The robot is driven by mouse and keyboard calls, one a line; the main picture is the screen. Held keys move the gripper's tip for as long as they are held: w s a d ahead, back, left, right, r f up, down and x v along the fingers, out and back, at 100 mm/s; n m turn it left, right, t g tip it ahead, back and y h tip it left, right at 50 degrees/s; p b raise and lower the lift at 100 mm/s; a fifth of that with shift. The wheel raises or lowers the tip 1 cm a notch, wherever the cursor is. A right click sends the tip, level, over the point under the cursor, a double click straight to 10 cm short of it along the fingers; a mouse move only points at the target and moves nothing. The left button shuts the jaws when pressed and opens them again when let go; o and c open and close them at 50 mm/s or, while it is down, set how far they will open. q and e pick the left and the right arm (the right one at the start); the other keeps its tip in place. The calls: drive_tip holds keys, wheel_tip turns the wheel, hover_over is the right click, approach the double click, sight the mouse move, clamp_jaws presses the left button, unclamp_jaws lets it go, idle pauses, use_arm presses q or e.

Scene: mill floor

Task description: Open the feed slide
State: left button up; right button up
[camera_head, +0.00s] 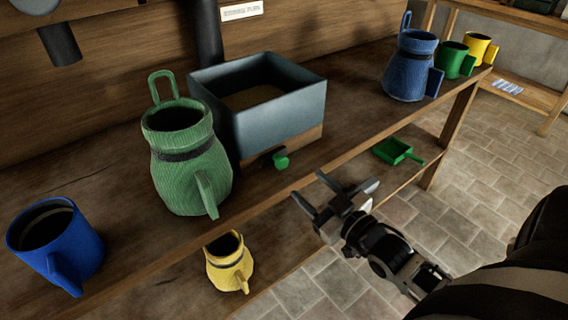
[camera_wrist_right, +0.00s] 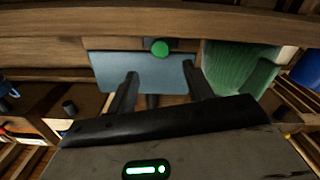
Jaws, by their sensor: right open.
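The feed slide shows as a small green knob (camera_head: 281,158) on the front of a blue-grey, open-topped hopper box (camera_head: 300,105) with a wooden base. The box stands on the bench and has brownish contents. My right gripper (camera_head: 306,184) is open and empty, in front of the bench edge and apart from the knob. In the right wrist view the green knob (camera_wrist_right: 160,48) lies beyond the open fingertips (camera_wrist_right: 159,68), roughly centred between them. The slide plate itself is hidden. My left gripper is not in view.
A green jug (camera_head: 185,165) stands close left of the box, with a blue mug (camera_head: 56,245) farther left. A blue jug (camera_head: 409,68), a green mug (camera_head: 455,60) and a yellow mug (camera_head: 481,48) stand right. Below are a yellow jug (camera_head: 229,264) and a green scoop (camera_head: 392,151).

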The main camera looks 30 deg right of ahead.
sight(284, 164)
drive_tip(key=w, duration=1)
drive_tip(key=shift+a, duration=0.4)
drive_tip(key=shift+c, duration=0.3)
